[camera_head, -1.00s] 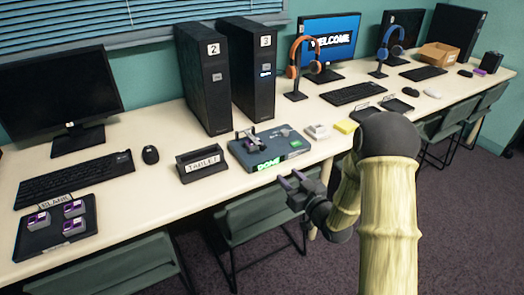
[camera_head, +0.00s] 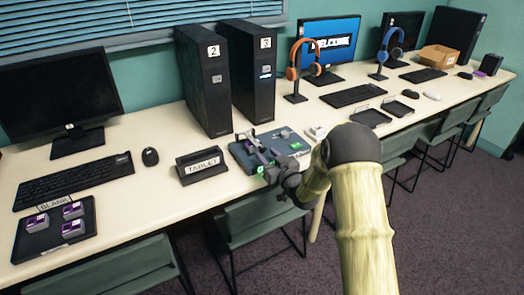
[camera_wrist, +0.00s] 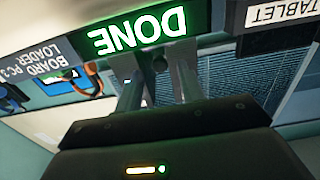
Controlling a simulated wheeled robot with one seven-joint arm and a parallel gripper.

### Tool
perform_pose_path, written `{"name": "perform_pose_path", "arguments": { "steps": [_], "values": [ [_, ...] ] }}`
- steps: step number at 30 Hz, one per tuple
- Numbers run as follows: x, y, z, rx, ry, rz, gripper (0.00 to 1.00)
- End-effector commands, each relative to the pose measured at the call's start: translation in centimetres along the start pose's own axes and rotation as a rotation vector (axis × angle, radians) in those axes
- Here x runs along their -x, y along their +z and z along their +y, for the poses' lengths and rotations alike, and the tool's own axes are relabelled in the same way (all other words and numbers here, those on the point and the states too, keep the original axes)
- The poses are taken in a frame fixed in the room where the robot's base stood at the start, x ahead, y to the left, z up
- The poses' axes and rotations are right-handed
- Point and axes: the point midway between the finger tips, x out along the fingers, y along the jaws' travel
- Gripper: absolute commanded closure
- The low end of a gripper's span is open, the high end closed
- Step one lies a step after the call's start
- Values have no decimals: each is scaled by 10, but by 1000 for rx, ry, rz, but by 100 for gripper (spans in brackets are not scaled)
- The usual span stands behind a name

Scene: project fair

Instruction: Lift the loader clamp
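The loader (camera_head: 291,139) is a flat grey-blue box on the desk, with a dark metal clamp (camera_head: 247,139) on its top left. My gripper (camera_head: 263,154) is at the loader's front side, close to the clamp, and hides part of it and most of the green display. In the wrist view, my gripper (camera_wrist: 155,75) shows two fingers apart, under the upside-down lit DONE display (camera_wrist: 137,32). A small dark round part shows between the fingers; I cannot tell whether it belongs to the clamp. I see nothing held.
A TABLET stand (camera_head: 201,165) is left of the loader. Two black towers (camera_head: 205,85) marked 2 and 3 stand behind it. A small white box (camera_head: 316,132) is to its right, beside my arm. A chair (camera_head: 255,222) is below the desk edge.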

Motion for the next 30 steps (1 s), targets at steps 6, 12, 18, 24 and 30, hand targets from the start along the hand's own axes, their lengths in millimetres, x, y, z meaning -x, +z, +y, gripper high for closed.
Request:
{"name": "perform_pose_path", "arguments": {
  "steps": [6,12,18,24,30],
  "values": [
    [-31,0,0,0,-1,2,61],
    [-43,0,0,0,0,1,61],
    [-43,0,0,-1,0,0,61],
    [-43,0,0,0,0,0,89],
    [-43,0,0,0,0,0,100]
  ]
}}
